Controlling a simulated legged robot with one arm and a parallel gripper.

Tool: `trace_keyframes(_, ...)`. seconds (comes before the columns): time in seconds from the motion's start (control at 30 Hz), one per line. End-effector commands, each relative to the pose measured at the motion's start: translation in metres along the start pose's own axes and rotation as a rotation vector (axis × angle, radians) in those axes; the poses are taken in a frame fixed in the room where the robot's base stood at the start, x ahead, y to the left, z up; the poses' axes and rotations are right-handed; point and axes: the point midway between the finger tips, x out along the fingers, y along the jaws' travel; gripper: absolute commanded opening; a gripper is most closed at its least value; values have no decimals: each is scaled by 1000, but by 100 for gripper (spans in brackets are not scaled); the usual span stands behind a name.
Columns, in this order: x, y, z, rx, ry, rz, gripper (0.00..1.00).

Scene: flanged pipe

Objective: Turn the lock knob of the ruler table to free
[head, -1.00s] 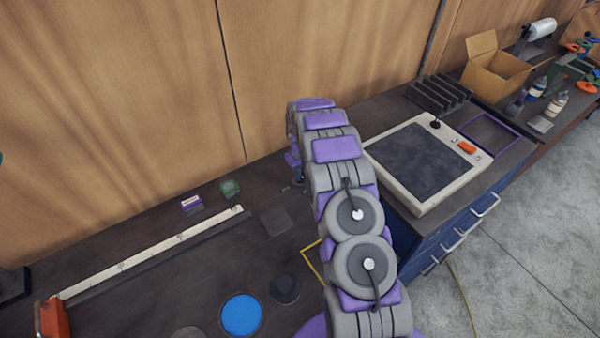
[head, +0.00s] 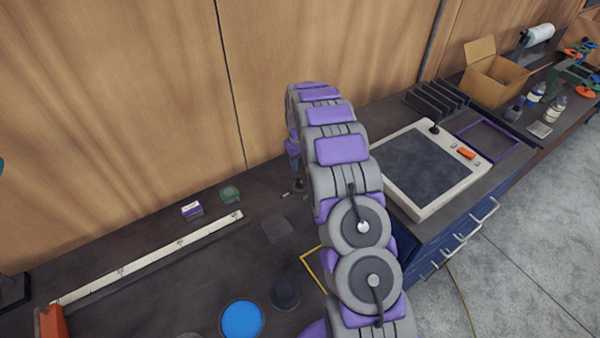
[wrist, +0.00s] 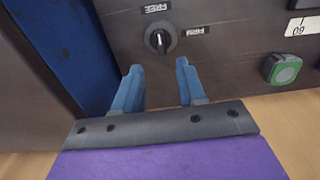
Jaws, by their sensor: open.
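The lock knob (wrist: 160,40) is a small round black knob with a pale mark on the dark ruler table (wrist: 225,60), seen in the wrist view. A FREE label (wrist: 155,8) is above it and a FIRM label (wrist: 196,31) is to its right. I cannot tell surely which label the mark points to. My gripper (wrist: 158,69) is open and empty; its blue fingers are spread below the knob in the picture, apart from it. In the head view the knob (head: 299,185) shows small beside my arm, which hides most of the gripper.
A white ruler (head: 150,258) runs along the table, with a green block (head: 229,193) and a purple-white box (head: 192,210) behind it. A wooden wall stands behind. A blue panel (wrist: 65,45) lies left of the knob in the wrist view. A white-framed pad (head: 425,165) is at right.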

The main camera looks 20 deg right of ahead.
Motion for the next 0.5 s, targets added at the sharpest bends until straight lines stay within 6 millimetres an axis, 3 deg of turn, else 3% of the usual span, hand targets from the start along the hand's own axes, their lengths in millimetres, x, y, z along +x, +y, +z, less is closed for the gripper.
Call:
trace_keyframes(0.2,-49,0,-1,-1,2,1,40)
trace_keyframes(0.5,-86,0,-1,-1,-1,0,40)
